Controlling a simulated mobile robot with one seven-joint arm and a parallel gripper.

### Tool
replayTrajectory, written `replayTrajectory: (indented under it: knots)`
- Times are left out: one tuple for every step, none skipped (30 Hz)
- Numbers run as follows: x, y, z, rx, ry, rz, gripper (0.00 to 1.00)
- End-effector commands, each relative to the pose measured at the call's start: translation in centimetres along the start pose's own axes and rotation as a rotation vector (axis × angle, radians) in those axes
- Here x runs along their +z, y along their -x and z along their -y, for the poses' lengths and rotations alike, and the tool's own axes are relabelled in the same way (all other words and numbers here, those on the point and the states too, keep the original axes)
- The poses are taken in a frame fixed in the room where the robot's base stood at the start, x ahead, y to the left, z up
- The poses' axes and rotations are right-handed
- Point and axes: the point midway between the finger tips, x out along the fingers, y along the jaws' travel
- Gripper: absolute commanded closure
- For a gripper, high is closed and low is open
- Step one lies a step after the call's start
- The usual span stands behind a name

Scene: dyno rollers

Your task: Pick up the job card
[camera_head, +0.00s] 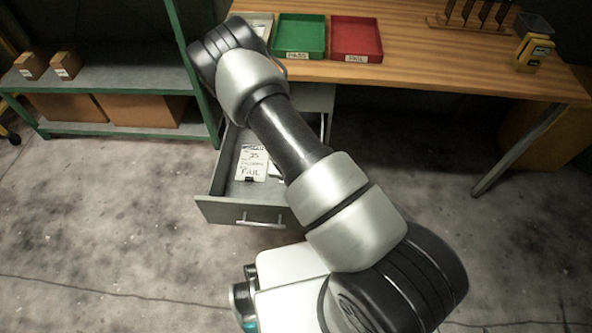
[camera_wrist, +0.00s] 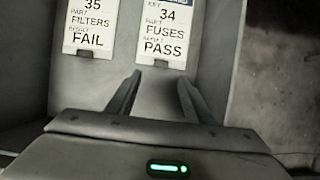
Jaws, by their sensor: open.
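Two white job cards lie side by side in an open grey drawer (camera_head: 218,186). In the wrist view the left card (camera_wrist: 90,22) reads 35, filters, fail, and the right card (camera_wrist: 165,30) reads 34, fuses, pass. Each has a small dark piece at its lower edge. The head view shows the fail card (camera_head: 252,163); the other card is mostly hidden behind my arm. My gripper (camera_wrist: 159,82) is open and empty, its fingertips just below the pass card's lower edge in the wrist view. The gap in height is unclear. The head view does not show my gripper.
The drawer walls stand around the cards. A wooden bench (camera_head: 430,75) above carries a green tray (camera_head: 299,55) marked pass and a red tray (camera_head: 357,57) marked fail. A green-framed shelf (camera_head: 110,112) with boxes stands at left. The floor at right is clear.

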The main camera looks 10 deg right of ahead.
Motion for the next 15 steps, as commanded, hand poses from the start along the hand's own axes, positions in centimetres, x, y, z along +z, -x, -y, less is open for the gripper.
replayTrajectory:
  knots:
    - [-0.1,-1.2,0.1,-0.001,-0.003,-0.001,0.53]
    - [-0.1,-1.7,0.1,0.0,-0.003,0.0,0.53]
    - [-0.1,-2.1,0.1,-0.001,-0.002,0.0,0.53]
    - [-0.1,-2.4,0.1,-0.001,-0.002,0.0,0.53]
    - [-0.1,-2.6,0.1,-0.001,-0.002,0.0,0.53]
    - [-0.1,-2.9,0.1,-0.001,-0.003,-0.001,0.53]
    - [-0.1,-3.0,0.1,-0.001,-0.002,-0.001,0.53]
    - [-0.1,-3.1,0.1,-0.001,-0.002,-0.001,0.53]
    - [-0.1,-3.3,0.1,-0.001,-0.002,-0.001,0.53]
    - [-0.1,-3.6,0.1,0.0,-0.002,-0.001,0.53]
    - [-0.1,-4.0,0.1,0.0,-0.003,-0.001,0.53]
    - [-0.2,-4.6,0.2,-0.001,-0.004,-0.001,0.53]
    - [-0.3,-5.2,0.2,-0.002,-0.004,-0.001,0.53]
    - [-0.3,-5.7,0.3,-0.001,-0.005,-0.001,0.53]
    - [-0.3,-6.3,0.2,0.0,-0.005,-0.001,0.53]
